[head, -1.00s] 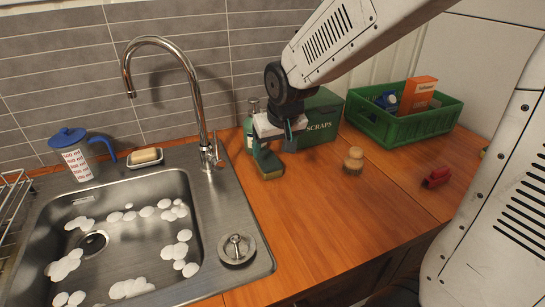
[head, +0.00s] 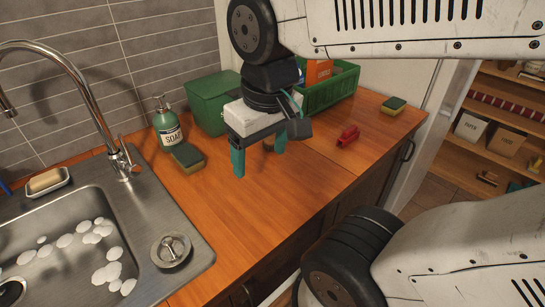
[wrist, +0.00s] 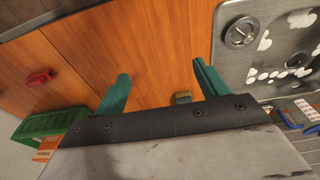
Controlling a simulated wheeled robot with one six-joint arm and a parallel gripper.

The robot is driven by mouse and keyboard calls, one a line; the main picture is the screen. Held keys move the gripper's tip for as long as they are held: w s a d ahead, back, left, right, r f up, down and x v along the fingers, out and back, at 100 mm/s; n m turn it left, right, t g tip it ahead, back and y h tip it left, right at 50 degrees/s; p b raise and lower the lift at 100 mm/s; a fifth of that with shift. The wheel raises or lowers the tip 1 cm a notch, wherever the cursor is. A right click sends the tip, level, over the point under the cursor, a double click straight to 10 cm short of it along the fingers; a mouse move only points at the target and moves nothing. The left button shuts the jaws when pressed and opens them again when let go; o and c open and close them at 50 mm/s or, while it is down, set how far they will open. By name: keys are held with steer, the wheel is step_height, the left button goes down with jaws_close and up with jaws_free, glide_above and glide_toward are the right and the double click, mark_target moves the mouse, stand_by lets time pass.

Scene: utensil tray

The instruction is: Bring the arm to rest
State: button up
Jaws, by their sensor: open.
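My gripper (head: 260,160) is open and empty above the wooden counter (head: 260,205), with its two teal fingers pointing down. In the wrist view the fingers of my gripper (wrist: 160,82) stand wide apart with bare wood between them. A green and yellow sponge (head: 187,158) lies on the counter left of my gripper, apart from it. A small wooden object is mostly hidden behind my gripper in the head view.
A soap bottle (head: 167,122), green scraps bin (head: 208,104) and green crate (head: 340,88) stand at the back. A red object (head: 347,137) and another sponge (head: 394,105) lie right. The sink (head: 130,225) is left. The front counter is clear.

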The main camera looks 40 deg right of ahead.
steer(key=shift+s+d+g, duration=0.1)
steer(key=shift+s+g, duration=0.2)
steer(key=shift+s, duration=1.2)
